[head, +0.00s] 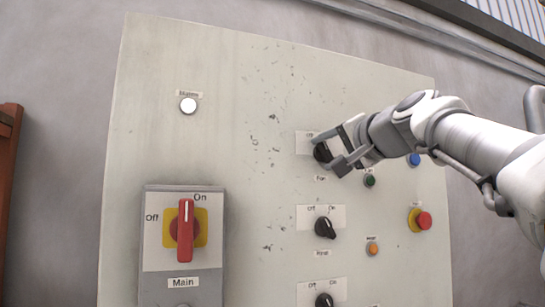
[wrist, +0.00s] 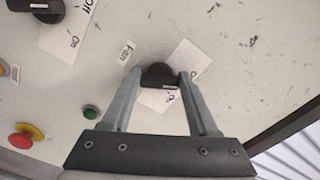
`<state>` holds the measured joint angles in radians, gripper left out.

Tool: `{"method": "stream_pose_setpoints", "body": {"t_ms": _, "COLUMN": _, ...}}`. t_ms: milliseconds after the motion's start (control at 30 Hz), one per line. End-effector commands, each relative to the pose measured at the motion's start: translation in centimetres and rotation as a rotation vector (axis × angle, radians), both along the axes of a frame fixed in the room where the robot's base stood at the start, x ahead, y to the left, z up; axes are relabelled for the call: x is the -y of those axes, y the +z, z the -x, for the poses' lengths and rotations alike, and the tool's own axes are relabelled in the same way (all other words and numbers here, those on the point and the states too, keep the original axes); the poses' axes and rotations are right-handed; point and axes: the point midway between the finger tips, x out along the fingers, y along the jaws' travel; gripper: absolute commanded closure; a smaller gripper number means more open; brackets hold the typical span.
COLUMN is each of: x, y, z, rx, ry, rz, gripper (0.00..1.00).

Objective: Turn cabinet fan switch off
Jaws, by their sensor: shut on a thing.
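The fan switch (head: 321,153) is a black rotary knob on a white Off/On plate, with a "Fan" label below it. It sits at the upper middle of the pale cabinet panel, partly hidden by my fingers. My gripper (head: 333,151) reaches in from the right and is shut on this knob. In the wrist view the fan switch (wrist: 159,77) lies between the two fingertips of my gripper (wrist: 162,74), one on each side. The plate's lettering is partly covered there, and I cannot tell which way the knob points.
A second black knob (head: 325,228) sits below, with another under it. A green button (head: 369,181), blue button (head: 414,160), orange button (head: 372,248) and red emergency button (head: 424,220) are to the right. The red main switch (head: 185,230) stands upright at left.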

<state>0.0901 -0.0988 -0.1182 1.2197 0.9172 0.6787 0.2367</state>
Motion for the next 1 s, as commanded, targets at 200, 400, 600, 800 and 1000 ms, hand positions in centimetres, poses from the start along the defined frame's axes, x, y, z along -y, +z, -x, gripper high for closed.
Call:
{"method": "stream_pose_setpoints", "body": {"t_ms": 200, "x": 0.00, "y": 0.01, "z": -0.02, "rx": 0.004, "ry": 0.000, "rz": 0.013, "gripper": 0.96}}
{"method": "stream_pose_setpoints", "body": {"t_ms": 400, "x": 0.00, "y": 0.01, "z": -0.01, "rx": 0.004, "ry": 0.000, "rz": 0.013, "gripper": 0.96}}
{"method": "stream_pose_setpoints", "body": {"t_ms": 600, "x": 0.00, "y": 0.01, "z": 0.00, "rx": 0.004, "ry": 0.000, "rz": 0.012, "gripper": 0.15}}
{"method": "stream_pose_setpoints", "body": {"t_ms": 800, "x": 0.00, "y": 0.01, "z": 0.00, "rx": 0.004, "ry": 0.000, "rz": 0.011, "gripper": 0.10}}
{"method": "stream_pose_setpoints", "body": {"t_ms": 1000, "x": 0.14, "y": 0.05, "z": 0.45, "rx": 0.005, "ry": 0.000, "rz": 0.011, "gripper": 0.10}}
